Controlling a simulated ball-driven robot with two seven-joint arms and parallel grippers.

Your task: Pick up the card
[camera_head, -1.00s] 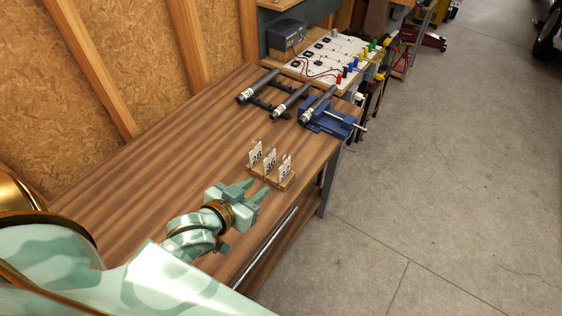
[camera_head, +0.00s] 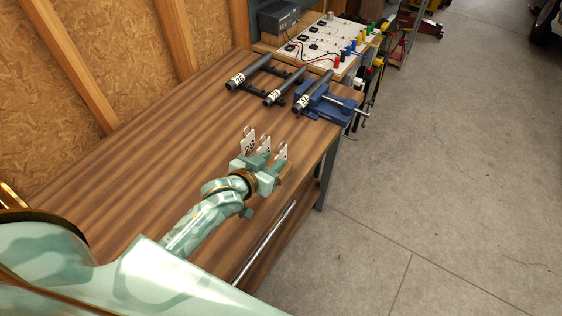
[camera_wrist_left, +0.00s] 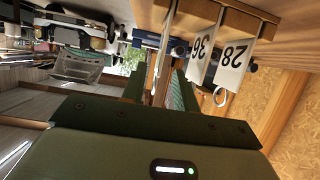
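Three upright white number cards stand in a row: the card marked 28 (camera_head: 249,144) at left, a middle card (camera_head: 266,145) and a right card (camera_head: 281,151). In the left wrist view, upside down, the cards 28 (camera_wrist_left: 232,62) and 36 (camera_wrist_left: 203,47) sit in the wooden stand (camera_wrist_left: 235,13). A third card shows nearly edge-on there, in line with the finger gap. My left gripper (camera_head: 268,161) is at the near side of the row, its fingers (camera_wrist_left: 158,92) apart. Contact with a card cannot be told. The stand is mostly hidden in the head view. My right gripper is out of view.
Dark numbered tubes (camera_head: 249,72) lie on racks at the bench's far end, with a blue vise (camera_head: 322,107) nearby. Behind is a white panel board (camera_head: 322,45). The wooden bench top (camera_head: 150,150) is clear to the left; its right edge lies close to my gripper.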

